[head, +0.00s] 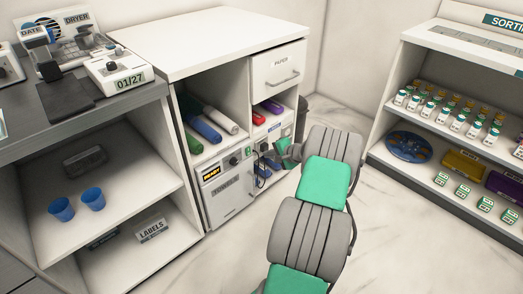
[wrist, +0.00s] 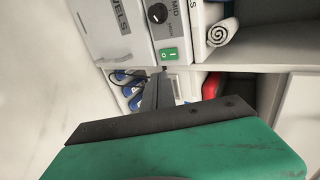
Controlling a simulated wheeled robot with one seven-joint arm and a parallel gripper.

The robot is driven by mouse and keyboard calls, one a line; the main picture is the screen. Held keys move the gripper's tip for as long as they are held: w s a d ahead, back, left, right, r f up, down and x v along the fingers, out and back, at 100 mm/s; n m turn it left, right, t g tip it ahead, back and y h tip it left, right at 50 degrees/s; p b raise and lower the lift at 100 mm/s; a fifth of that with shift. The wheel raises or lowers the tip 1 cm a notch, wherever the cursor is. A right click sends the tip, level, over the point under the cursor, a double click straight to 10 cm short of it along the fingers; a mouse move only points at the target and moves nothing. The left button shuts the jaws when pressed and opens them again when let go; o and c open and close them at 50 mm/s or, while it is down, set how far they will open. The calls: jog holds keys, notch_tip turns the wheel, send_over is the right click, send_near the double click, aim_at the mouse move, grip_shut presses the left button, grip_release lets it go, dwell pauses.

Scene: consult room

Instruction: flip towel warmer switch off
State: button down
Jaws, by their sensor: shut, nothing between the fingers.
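The towel warmer (head: 226,197) is a white box in the lower left of the white cabinet, with a lit READY display and a TOWELS door. Its green rocker switch (head: 248,152) is at the upper right of its front. In the wrist view the green switch (wrist: 170,54) sits beside a black knob (wrist: 157,13) marked MID, and a white mark shows on it. My gripper (head: 268,161) is shut and empty, in front of the cabinet just right of the warmer. In the wrist view my gripper (wrist: 158,74) has its dark fingertips close to the switch; contact cannot be told.
Rolled towels (head: 204,130) lie on the shelf above the warmer. Another white unit (head: 272,135) with blue items below it stands right of the warmer. A shelf with bottles (head: 455,117) is at right; floor between is clear.

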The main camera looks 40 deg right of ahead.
jog(key=p+v, duration=0.1)
jog(key=v, duration=0.3)
jog(key=shift+s+r, duration=0.2)
jog(key=shift+s, duration=0.05)
jog(key=a+r+n+g+y, duration=0.1)
jog(key=a+r+n+g, duration=0.3)
jog(key=a, duration=1)
jog(key=a+r+n+g, duration=0.1)
jog(key=a+r+n, duration=0.45)
jog(key=a, duration=0.85)
jog(key=s+a+r+n+g, duration=0.1)
jog(key=s+a+n+g, duration=0.1)
jog(key=s+a+n, duration=0.2)
jog(key=s+a+r+n+g+h, duration=0.1)
jog(key=s+a+n, duration=0.3)
jog(key=s+a, duration=0.5)
jog(key=s+g, duration=0.1)
jog(key=s, duration=0.4)
jog(key=shift+a, duration=0.35)
